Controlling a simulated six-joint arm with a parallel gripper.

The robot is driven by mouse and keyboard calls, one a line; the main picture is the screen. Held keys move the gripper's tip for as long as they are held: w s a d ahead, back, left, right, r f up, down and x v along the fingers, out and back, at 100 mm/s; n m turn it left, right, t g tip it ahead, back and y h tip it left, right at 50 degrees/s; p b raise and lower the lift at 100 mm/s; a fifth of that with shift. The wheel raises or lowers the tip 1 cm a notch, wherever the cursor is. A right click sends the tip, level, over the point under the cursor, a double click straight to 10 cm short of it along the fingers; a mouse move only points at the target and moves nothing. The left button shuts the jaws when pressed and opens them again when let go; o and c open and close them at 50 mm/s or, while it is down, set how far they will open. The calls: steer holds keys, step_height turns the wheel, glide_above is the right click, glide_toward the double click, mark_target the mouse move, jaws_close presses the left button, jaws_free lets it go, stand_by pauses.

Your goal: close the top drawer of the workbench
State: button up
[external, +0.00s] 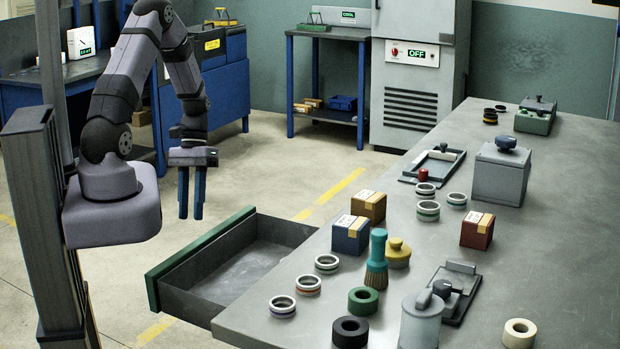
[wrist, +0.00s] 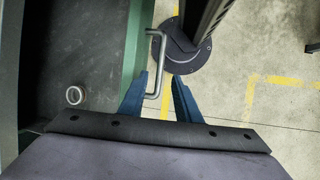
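The top drawer (external: 250,262) of the workbench (external: 560,200) stands pulled out, its green front (external: 190,252) facing my arm. In the wrist view the drawer (wrist: 85,40) lies at left, with its green front (wrist: 133,50) and a metal bar handle (wrist: 164,60) on the outer side. My gripper (external: 191,212) points down, empty, above and near the drawer front. Its blue fingers are apart. In the wrist view the handle bar appears between the fingertips (wrist: 159,78); the height gap cannot be told. The handle is hidden in the external view.
A pale ring (wrist: 75,95) lies inside the drawer in the wrist view. The bench top holds several rings, boxes, a brush (external: 377,262) and a grey canister (external: 421,320) near the drawer side. My base stand is nearby.

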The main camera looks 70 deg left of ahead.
steer(key=shift+p+x, duration=0.8)
steer(key=shift+x, duration=2.85)
jaws_close()
